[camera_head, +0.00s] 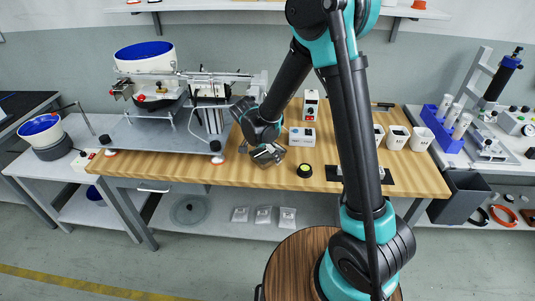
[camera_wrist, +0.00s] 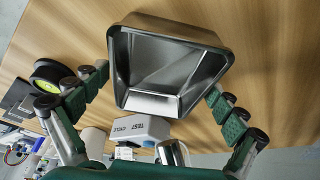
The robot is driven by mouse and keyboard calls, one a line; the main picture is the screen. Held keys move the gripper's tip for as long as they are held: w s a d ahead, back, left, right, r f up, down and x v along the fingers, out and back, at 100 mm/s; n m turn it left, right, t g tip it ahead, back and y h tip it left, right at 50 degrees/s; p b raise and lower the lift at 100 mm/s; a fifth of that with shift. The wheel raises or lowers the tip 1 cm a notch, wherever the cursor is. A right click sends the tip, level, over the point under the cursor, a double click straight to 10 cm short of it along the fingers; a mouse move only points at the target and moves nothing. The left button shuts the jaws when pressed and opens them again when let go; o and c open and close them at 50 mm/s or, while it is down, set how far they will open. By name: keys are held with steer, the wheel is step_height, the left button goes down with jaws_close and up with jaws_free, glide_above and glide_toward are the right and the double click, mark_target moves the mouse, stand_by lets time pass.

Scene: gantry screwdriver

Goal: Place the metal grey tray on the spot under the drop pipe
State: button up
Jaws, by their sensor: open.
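The metal grey tray (camera_wrist: 170,60) is an open rectangular tub with a rim, and it lies on the wooden table. In the wrist view my gripper (camera_wrist: 156,80) is open, with one finger on either side of the tray. The left finger is close to the tray's left wall and the right finger close to its right wall; I cannot tell if they touch. In the head view my gripper (camera_head: 264,147) is low over the table and partly covers the tray (camera_head: 268,157). I cannot clearly make out the drop pipe or the spot under it.
A white box marked TEST CYCLE (camera_wrist: 142,128) stands beside the tray. The feeder machine (camera_head: 180,130) with a blue-lined bowl (camera_head: 145,55) stands left. White cups (camera_head: 398,137) stand at the table's right.

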steer(key=v, duration=1.2)
steer(key=s+d+f+n+y, duration=0.1)
steer(key=s+d+n, duration=0.2)
steer(key=d, duration=0.6)
steer(key=s+d+f+n+y, duration=0.1)
steer(key=s+d+f+n, duration=0.1)
steer(key=s+d, duration=0.5)
steer(key=s+d+f+n+t+y, duration=0.1)
steer(key=s+d+n, duration=0.3)
steer(key=d, duration=0.7)
steer(key=shift+s+f, duration=0.6)
steer(key=shift+s, duration=0.5)
